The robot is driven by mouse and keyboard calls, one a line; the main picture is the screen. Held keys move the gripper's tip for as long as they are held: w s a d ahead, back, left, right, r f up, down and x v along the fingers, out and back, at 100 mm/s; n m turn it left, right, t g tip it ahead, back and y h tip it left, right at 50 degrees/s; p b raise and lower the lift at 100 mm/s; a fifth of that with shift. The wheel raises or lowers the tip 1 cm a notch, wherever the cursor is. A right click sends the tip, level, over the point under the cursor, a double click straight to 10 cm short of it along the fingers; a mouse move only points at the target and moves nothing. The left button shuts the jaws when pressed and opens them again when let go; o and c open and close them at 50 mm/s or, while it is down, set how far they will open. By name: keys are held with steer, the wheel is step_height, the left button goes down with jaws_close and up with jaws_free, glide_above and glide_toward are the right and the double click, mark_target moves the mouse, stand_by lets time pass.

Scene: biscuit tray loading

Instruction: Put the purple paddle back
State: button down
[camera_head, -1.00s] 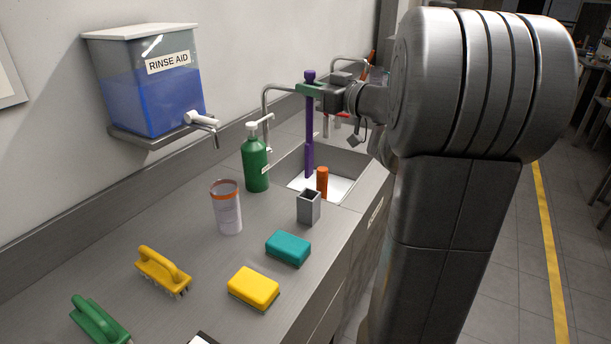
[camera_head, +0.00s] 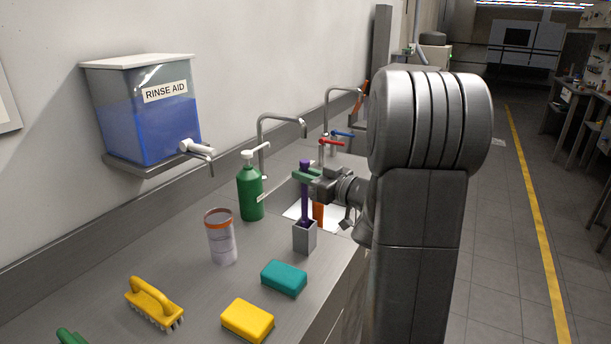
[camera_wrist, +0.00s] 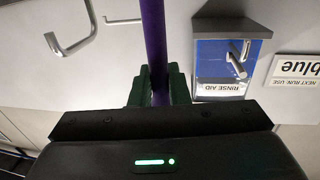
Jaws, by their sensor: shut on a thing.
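The purple paddle (camera_head: 304,195) is upright in the head view, and it also shows in the wrist view (camera_wrist: 154,42). My gripper (camera_head: 306,174) is shut on it near its top; the green fingers (camera_wrist: 160,86) close around the shaft in the wrist view. The paddle's lower end is at the small grey square holder (camera_head: 304,238) on the counter, and appears to be inside its opening. The holder hides that lower end.
A green pump bottle (camera_head: 250,192) and a white tub with an orange rim (camera_head: 221,240) stand left of the holder. A teal sponge (camera_head: 284,278) lies in front. An orange cylinder (camera_head: 318,214) is close behind, by the sink. The rinse aid tank (camera_head: 150,115) hangs on the wall.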

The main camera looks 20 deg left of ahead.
steer(key=shift+f, duration=0.25)
steer(key=c, duration=1.4)
jaws_free()
steer(key=shift+r, duration=0.1)
steer(key=b+v, duration=0.1)
steer(key=v, duration=1.1)
steer(key=shift+r, duration=0.2)
steer(key=shift+a, duration=0.15)
